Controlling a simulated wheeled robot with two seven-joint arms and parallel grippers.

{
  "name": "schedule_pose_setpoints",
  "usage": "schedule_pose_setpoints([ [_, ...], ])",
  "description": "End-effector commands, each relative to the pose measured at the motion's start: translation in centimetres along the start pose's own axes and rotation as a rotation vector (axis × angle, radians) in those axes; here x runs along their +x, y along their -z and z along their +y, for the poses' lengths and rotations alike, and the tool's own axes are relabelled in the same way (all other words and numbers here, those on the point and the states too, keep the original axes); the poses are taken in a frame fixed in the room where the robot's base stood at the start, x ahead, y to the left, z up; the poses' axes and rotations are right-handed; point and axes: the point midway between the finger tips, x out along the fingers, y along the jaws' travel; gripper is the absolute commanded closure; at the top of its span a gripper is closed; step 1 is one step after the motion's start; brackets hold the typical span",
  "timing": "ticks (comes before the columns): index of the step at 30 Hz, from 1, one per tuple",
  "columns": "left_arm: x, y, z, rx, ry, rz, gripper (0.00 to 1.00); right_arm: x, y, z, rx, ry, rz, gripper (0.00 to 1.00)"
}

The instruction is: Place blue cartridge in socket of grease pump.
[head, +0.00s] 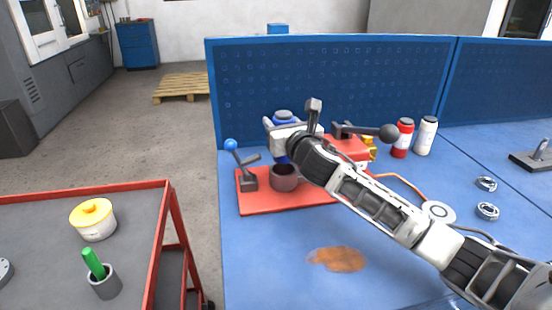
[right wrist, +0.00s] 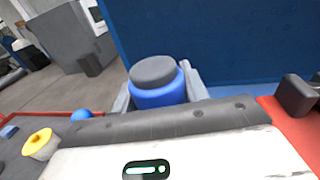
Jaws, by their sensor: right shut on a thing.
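The blue cartridge (head: 284,116) has a grey cap and stands about upright in my right gripper (head: 281,131). In the right wrist view the cartridge (right wrist: 158,94) sits between the two light grey fingers, which are shut on it. The socket (head: 284,180) is a dark round cup on the red base of the grease pump (head: 262,202). In the head view the cartridge's lower end shows just above the socket's rim; I cannot tell whether it is centred over it or slightly behind. My arm hides part of the pump. My left gripper is not in view.
A blue-knobbed lever (head: 231,146) stands left of the socket. A red bottle (head: 403,138) and a white bottle (head: 426,136) stand behind my arm. A blue pegboard (head: 330,85) closes the back. An orange-brown stain (head: 338,259) lies on the blue bench in front.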

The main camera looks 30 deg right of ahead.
Motion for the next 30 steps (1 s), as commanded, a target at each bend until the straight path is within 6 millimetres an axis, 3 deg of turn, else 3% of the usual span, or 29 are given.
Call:
schedule_pose_setpoints([
  [3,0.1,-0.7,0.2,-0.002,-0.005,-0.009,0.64,0.0,2.3,0.0,0.003,0.0,0.001,0.84],
  [10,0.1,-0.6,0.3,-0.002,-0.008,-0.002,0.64,0.0,4.1,0.0,0.002,0.0,-0.001,0.84],
  [15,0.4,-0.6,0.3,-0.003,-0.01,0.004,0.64,0.0,6.6,0.1,0.003,0.001,0.0,0.84],
  [27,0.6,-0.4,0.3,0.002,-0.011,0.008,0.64,0.0,7.3,0.0,-0.002,0.0,-0.003,0.84],
  [28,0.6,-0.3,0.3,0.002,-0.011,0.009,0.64,0.0,7.3,0.0,-0.002,0.0,-0.001,0.48],
  [30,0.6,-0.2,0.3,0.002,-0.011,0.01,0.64,0.0,7.2,0.0,-0.001,0.0,-0.001,0.34],
])
